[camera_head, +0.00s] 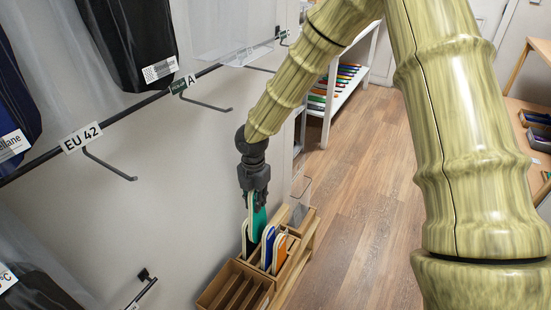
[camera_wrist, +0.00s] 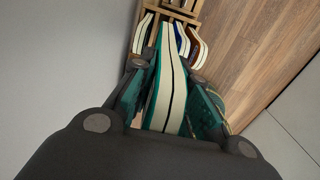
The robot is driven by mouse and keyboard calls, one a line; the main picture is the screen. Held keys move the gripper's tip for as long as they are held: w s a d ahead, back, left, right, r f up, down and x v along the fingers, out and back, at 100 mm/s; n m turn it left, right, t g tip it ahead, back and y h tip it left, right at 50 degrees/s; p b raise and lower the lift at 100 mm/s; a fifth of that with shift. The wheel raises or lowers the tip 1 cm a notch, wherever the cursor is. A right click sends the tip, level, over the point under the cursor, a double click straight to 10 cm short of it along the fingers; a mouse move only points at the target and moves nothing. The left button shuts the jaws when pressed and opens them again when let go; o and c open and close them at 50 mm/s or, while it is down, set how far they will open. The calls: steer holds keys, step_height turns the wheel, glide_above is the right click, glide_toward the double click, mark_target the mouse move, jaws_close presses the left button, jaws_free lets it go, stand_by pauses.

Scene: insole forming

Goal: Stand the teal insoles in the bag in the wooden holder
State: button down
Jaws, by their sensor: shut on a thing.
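My gripper (camera_head: 255,200) points down over the wooden holder (camera_head: 228,270) beside the wall and is shut on the teal insoles (camera_head: 258,222). They hang upright below the fingers, white edges showing. In the wrist view my gripper (camera_wrist: 167,78) has a finger on each side of the teal insoles (camera_wrist: 163,100), which look like a pair with a dark line between them. Their lower end reaches toward the wooden holder (camera_wrist: 196,12); I cannot tell whether it touches it. A bag around them cannot be made out.
Blue insoles (camera_head: 267,246) and orange insoles (camera_head: 280,252) stand in the holder close beside the teal ones. Its front slots look empty. A clear plastic box (camera_head: 300,205) stands behind. Wall hooks (camera_head: 110,165) stick out at left. Wooden floor (camera_head: 360,210) lies open at right.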

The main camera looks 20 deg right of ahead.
mark_target(258, 233)
step_height(258, 233, down, 18)
steer(key=shift+f+b, duration=0.1)
steer(key=shift+b, duration=0.6)
steer(key=shift+r, duration=0.9)
steer(key=shift+f, duration=0.15)
